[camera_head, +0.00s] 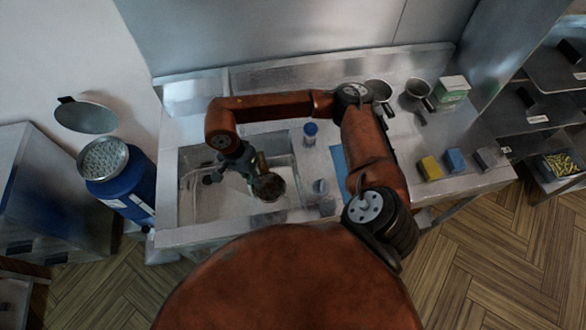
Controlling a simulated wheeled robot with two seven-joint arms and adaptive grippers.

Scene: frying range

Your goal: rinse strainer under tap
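The strainer (268,187), a round, dark brownish bowl, is over the right part of the sink basin (205,205). My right arm reaches across the counter from the right and bends down over the sink. My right gripper (247,168) is at the strainer's upper left and looks shut on its handle side; the fingertips are small and partly hidden. A pale, thin curved shape at the basin's left side may be the tap (186,180); I see no clear water stream. My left gripper is not in view.
A blue-capped jar (310,130) stands right of the basin. Pots (416,92), a green-white box (452,92) and yellow (430,167) and blue (454,160) sponges are on the right counter. A blue bin (125,185) stands left.

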